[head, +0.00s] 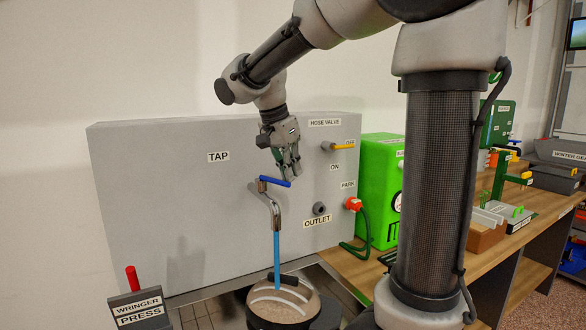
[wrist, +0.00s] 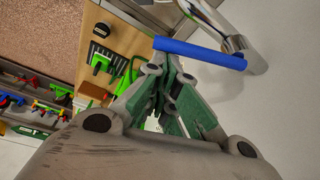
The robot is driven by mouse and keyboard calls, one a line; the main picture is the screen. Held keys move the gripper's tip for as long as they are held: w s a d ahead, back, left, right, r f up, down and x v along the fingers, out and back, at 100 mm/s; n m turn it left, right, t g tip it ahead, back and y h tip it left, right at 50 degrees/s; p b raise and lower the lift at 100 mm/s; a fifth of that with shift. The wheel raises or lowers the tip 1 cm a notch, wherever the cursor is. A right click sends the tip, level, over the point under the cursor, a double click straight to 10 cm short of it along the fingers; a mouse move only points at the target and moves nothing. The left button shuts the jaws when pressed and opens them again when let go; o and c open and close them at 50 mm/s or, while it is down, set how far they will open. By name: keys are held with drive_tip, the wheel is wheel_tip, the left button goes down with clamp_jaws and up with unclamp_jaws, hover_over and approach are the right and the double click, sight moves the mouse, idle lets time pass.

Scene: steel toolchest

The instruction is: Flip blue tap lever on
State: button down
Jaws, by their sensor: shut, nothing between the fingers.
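The blue tap lever (head: 274,181) sits on top of the chrome tap (head: 266,205), in front of the grey panel marked TAP. It points to the right and tilts slightly down. A light-blue stream (head: 277,255) runs from the spout down to a round vessel (head: 284,300). My gripper (head: 288,176) points down with its fingers shut and empty, right at the lever's free end. In the wrist view the lever (wrist: 199,53) crosses just beyond the finger tips (wrist: 168,80). I cannot tell whether they touch.
A yellow hose valve handle (head: 343,147), an outlet (head: 320,208) and a red plug at PARK (head: 354,204) are on the panel to the right. A red-handled wringer press (head: 138,305) stands front left. A green box (head: 378,185) stands right of the panel.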

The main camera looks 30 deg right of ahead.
drive_tip(key=shift+s+a+m, duration=0.3)
drive_tip(key=shift+s+a, duration=0.05)
drive_tip(key=shift+a, duration=0.3)
idle(0.4)
